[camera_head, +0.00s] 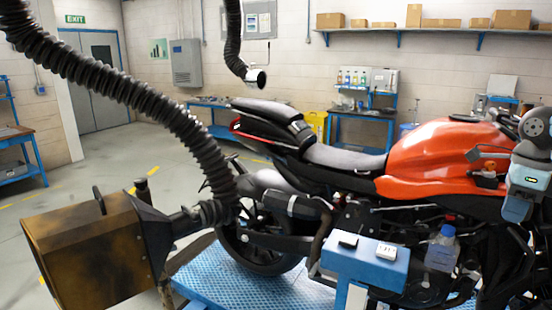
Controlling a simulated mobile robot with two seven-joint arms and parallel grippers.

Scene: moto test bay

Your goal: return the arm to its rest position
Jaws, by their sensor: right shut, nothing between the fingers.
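My right arm comes in at the right edge, in front of the motorcycle. My right gripper (517,208) points down beside the orange fuel tank (432,150), at the lower end of the grey wrist. It is shut and holds nothing. From this angle I cannot tell whether it touches the motorcycle. My left gripper is not in view.
The motorcycle stands on a blue ramp plate (235,280). A small blue stand (365,262) and a clear bottle (442,248) are near my arm. A black exhaust hose (120,85) and a brown box-shaped unit (85,255) fill the left. Open floor lies behind them.

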